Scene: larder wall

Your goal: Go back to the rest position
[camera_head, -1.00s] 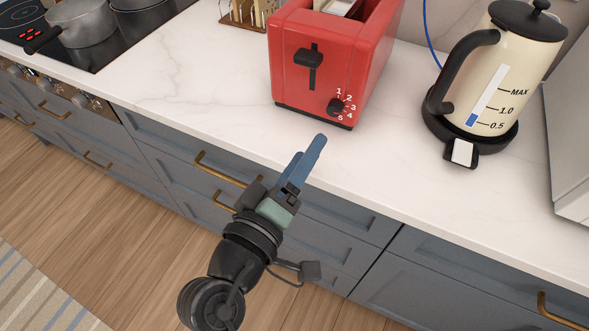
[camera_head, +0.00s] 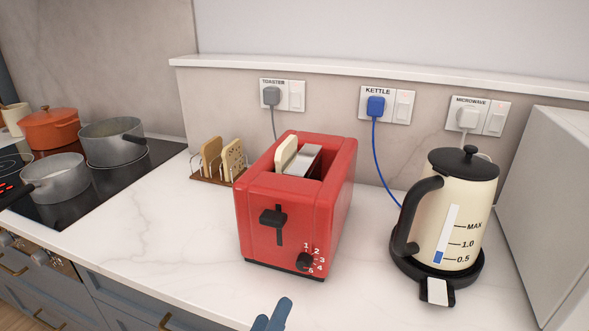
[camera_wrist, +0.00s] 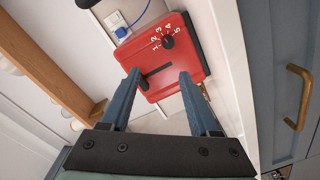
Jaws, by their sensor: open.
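My gripper (camera_head: 272,318) shows only as blue fingertips at the bottom edge in the head view, in front of the counter and below the red toaster. The rest of my arm is out of that view. In the wrist view my gripper (camera_wrist: 158,100) has its two blue fingers spread apart with nothing between them. The red toaster (camera_head: 262,238) stands beyond the fingers, with a slice of bread (camera_head: 286,152) showing in its top slot. The wrist view also shows the toaster's front (camera_wrist: 172,62) with lever slot and dial.
A cream kettle (camera_head: 462,215) stands on its black base at the right, beside a white microwave (camera_head: 555,190). A toast rack (camera_head: 215,180) stands behind left of the toaster. Pots (camera_head: 112,140) stand on the hob. Plugs sit in labelled wall sockets. The white counter's front (camera_head: 170,250) is clear.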

